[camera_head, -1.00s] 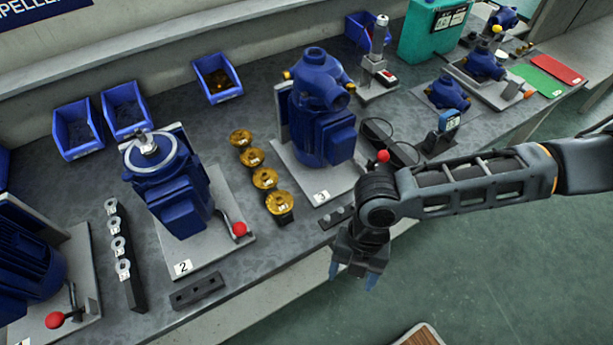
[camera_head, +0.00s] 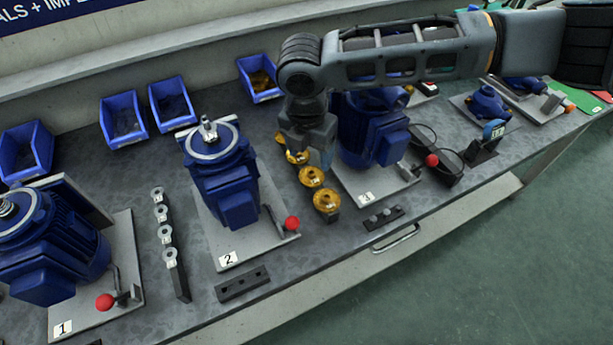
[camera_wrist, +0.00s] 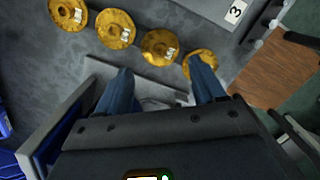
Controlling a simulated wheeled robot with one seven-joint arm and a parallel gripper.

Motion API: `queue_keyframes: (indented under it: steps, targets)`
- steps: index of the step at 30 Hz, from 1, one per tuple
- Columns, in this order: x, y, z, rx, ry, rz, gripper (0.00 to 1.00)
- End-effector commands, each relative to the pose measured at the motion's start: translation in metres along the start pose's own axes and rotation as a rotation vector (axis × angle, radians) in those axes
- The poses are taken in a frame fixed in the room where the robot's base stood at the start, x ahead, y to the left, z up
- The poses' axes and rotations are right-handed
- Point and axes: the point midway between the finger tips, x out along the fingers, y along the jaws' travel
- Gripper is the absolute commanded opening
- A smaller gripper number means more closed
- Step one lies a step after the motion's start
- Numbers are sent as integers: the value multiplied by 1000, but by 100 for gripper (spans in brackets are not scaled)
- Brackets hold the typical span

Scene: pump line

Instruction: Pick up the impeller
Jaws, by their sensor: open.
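Golden impellers stand in a row on the bench between pumps 2 and 3. In the head view I see the front impeller (camera_head: 326,202), the middle impeller (camera_head: 311,177) and part of another impeller (camera_head: 297,156) below my gripper (camera_head: 304,152). The far end of the row is hidden by my gripper. In the wrist view several impellers show, among them one at the left (camera_wrist: 68,11) and one at the right (camera_wrist: 200,63), partly covered by a fingertip. My gripper (camera_wrist: 164,80) is open, with nothing between its fingers.
Pump 2 (camera_head: 226,185) stands left of the row and pump 3 (camera_head: 369,135) close on its right. A blue bin (camera_head: 258,79) is behind. A rack of grey rings (camera_head: 167,240) is left of pump 2. The bench front has a black holed block (camera_head: 243,284).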

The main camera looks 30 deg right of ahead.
Motion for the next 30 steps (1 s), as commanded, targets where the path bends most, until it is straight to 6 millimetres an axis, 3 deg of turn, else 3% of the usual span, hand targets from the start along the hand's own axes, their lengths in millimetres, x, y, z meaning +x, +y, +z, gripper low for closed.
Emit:
queue_keyframes:
  steps: [13, 23, 30]
  targets:
    - [55, 0, -2, -2, 2, -2, 69]
    - [64, 0, -2, -4, 1, -1, 69]
    - [64, 0, -2, -4, 1, -1, 48]
